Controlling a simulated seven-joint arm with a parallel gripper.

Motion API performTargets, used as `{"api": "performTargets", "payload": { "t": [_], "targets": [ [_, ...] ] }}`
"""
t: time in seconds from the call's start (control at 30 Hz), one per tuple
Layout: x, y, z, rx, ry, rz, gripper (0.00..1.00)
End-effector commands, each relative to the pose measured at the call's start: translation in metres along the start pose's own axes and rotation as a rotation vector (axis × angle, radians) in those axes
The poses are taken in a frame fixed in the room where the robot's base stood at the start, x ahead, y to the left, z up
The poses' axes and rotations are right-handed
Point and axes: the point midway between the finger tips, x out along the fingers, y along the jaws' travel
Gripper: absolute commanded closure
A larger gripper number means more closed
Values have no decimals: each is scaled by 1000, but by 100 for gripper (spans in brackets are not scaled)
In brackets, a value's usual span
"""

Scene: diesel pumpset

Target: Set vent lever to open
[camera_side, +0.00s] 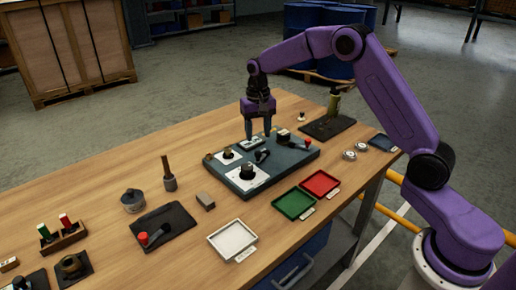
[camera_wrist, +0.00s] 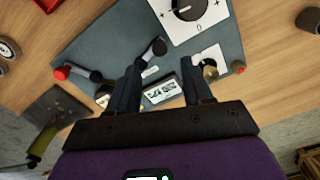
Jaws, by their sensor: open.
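A grey-blue control panel (camera_side: 222,170) lies on the wooden table. It carries a short black lever (camera_side: 262,155), seen in the wrist view (camera_wrist: 155,48) just beyond my fingertips. A red-tipped black lever (camera_side: 307,142) is at the panel's right end; in the wrist view (camera_wrist: 62,73) it is at left. I cannot read which lever is the vent lever. My gripper (camera_side: 258,136) is open, pointing down over the panel's back edge. In the wrist view its fingers (camera_wrist: 162,66) stand apart, with a small white marked plate (camera_wrist: 162,91) between them and nothing held.
The panel also has a black knob on a white plate (camera_side: 247,170) and a brass knob (camera_side: 228,152). Green (camera_side: 294,204) and red (camera_side: 320,183) trays lie in front.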

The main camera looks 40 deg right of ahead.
Motion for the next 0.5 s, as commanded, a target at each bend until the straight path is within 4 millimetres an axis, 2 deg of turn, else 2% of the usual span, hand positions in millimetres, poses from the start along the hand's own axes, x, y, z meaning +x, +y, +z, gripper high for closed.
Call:
{"api": "performTargets", "payload": {
  "t": [0.03,0.23,0.5],
  "targets": [
    [11,1,1,0,-4,2,50],
    [43,1,1,0,-3,2,50],
    [64,0,0,0,0,0,50]
  ]
}}
